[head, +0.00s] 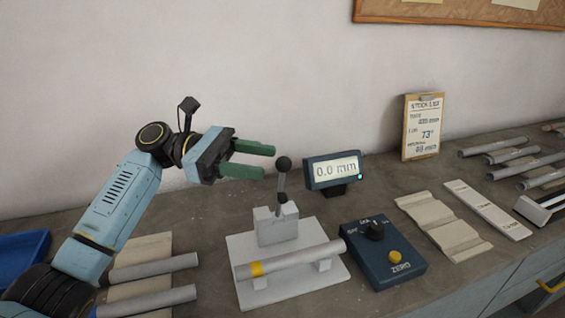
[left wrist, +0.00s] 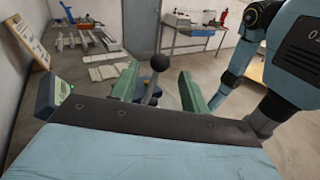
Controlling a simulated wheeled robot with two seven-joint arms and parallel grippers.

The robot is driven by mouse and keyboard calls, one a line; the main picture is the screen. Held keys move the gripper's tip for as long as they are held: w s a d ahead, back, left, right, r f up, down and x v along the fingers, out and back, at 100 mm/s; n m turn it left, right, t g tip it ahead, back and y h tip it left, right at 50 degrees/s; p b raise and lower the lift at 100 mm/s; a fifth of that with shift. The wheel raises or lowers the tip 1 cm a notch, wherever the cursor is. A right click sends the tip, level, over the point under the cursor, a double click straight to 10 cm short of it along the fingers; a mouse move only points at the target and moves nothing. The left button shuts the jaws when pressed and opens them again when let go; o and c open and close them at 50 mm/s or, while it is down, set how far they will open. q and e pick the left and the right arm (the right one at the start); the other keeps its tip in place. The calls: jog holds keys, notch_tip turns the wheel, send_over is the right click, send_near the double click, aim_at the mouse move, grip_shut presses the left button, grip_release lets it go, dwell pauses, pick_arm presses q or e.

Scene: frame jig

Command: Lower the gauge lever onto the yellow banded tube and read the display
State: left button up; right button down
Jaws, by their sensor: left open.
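The gauge lever (head: 282,182) stands nearly upright with a black ball knob at its top, on a grey block of the gauge base (head: 246,288). The yellow banded tube (head: 300,256) lies on supports in front of that block, its band near the left end. The display (head: 335,170) reads 0.0 mm. My left gripper (head: 262,160) is open and empty, with green fingers just left of and slightly above the knob. In the left wrist view the knob (left wrist: 160,62) shows between the open fingers, and they look clear of it. My right gripper is in neither view.
A blue box (head: 383,254) with a dial and a yellow ZERO button stands right of the gauge. Loose tubes (head: 155,268) lie left, and several more lie at the far right. A clipboard (head: 422,127) leans on the wall. A blue tray (head: 22,257) is at the left edge.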

aim_at(283, 162)
pick_arm(q)
jog(key=x, duration=0.5)
jog(key=c, duration=0.7)
